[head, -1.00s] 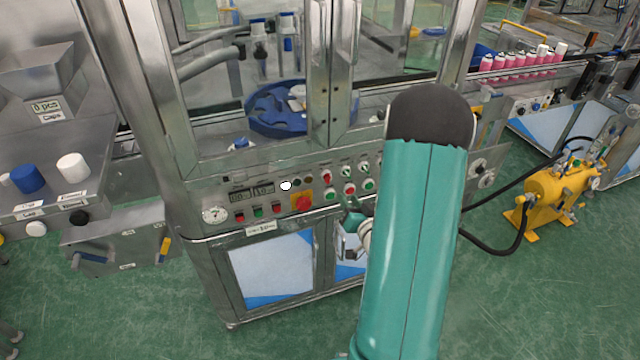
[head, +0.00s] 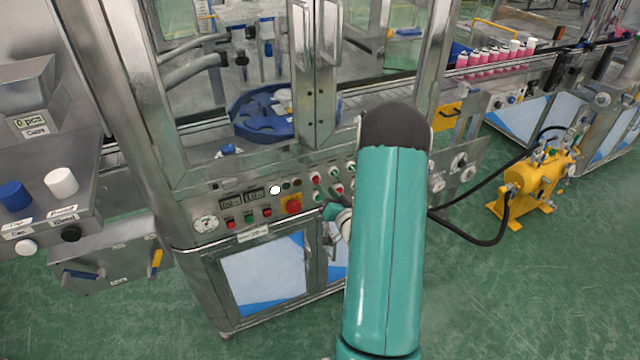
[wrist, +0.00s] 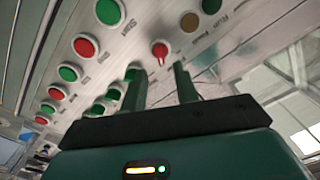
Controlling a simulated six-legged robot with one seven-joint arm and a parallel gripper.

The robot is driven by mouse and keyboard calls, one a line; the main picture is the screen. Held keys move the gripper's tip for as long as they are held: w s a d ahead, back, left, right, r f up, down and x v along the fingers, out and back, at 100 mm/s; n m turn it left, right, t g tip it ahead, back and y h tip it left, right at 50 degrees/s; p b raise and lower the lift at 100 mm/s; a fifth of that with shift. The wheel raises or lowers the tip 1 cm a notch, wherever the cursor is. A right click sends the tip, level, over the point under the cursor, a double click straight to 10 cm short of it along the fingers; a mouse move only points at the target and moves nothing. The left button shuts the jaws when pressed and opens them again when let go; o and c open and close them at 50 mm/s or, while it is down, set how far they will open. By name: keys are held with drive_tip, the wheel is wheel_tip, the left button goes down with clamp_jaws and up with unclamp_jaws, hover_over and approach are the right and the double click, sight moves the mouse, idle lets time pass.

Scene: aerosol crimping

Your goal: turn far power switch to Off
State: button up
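A red selector switch (wrist: 160,50) with a raised handle is on the silver control panel (wrist: 215,65). It is the only rotary-looking switch near my fingers; I cannot read its label or confirm its position. My gripper (wrist: 159,70) is open, with its two dark green fingers pointing at the panel. The switch shows just beyond the gap between the fingertips, and nothing is between them. I cannot tell whether they touch the panel. In the head view my teal arm covers most of my gripper; part of it shows beside the panel's buttons (head: 338,190).
Red buttons (wrist: 86,47) and green buttons (wrist: 109,12) sit close by in rows. A yellow pump unit (head: 537,182) with black hoses stands right on open green floor.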

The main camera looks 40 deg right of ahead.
sight(318, 182)
drive_tip(key=x, duration=0.5)
drive_tip(key=shift+a, duration=0.1)
clamp_jaws()
drive_tip(key=shift+n, duration=0.3)
drive_tip(key=n, duration=0.5)
drive_tip(key=shift+a, duration=0.15)
drive_tip(key=n, duration=0.6)
drive_tip(key=shift+a+f+n, duration=0.1)
drive_tip(key=shift+n, duration=0.2)
idle(0.3)
unclamp_jaws()
